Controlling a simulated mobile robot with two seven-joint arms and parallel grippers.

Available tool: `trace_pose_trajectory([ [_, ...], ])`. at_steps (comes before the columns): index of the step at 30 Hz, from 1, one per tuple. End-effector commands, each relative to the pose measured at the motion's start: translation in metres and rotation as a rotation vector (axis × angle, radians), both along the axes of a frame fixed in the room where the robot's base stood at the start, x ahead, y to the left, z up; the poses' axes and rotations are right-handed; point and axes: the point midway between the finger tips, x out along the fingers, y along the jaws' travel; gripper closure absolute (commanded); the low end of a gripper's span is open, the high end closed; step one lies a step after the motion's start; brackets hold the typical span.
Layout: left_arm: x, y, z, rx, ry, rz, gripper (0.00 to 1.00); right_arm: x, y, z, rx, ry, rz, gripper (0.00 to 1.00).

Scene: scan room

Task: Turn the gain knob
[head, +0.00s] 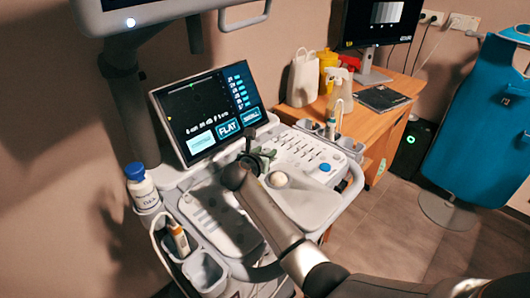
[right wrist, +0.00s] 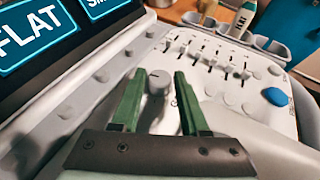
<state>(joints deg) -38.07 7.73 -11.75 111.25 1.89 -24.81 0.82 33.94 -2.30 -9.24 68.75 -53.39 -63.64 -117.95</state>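The gain knob (right wrist: 158,82) is a small grey round knob with a dark mark on top, on the light panel of the ultrasound console (head: 318,195). In the right wrist view it stands between the tips of my right gripper's green fingers (right wrist: 155,85). The fingers are open, with a gap visible on each side of the knob. In the head view my right gripper (head: 258,158) is over the panel's left part, below the touchscreen, and the arm hides the knob. My left gripper is not in view.
The tilted touchscreen (head: 208,110) stands close behind the gripper. Slider controls (right wrist: 215,55) and a blue button (right wrist: 275,96) lie to the right. A white trackball (head: 278,179) is near my arm. A bottle (head: 141,188) and probe holders (head: 205,272) line the left side.

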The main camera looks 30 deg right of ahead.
Motion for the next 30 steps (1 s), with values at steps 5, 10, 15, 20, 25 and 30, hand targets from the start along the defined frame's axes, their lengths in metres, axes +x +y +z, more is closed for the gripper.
trace_pose_trajectory([
  [5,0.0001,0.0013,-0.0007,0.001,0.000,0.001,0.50,0.0000,-0.0001,-0.0001,0.000,0.000,0.000,0.77],
  [10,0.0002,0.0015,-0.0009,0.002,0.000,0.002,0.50,-0.0001,-0.0001,-0.0002,0.000,0.000,0.000,0.96],
  [15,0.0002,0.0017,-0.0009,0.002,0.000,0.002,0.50,0.0000,-0.0001,-0.0003,0.000,0.000,0.000,1.00],
  [20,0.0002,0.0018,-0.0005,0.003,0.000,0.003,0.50,0.0003,0.0000,0.0001,-0.001,0.001,-0.005,1.00],
  [25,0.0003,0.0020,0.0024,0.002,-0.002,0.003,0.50,0.0010,0.0010,0.0011,-0.001,0.001,-0.044,1.00],
  [30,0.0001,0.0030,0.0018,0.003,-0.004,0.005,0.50,0.0023,0.0015,0.0005,-0.003,0.001,-0.135,1.00],
])
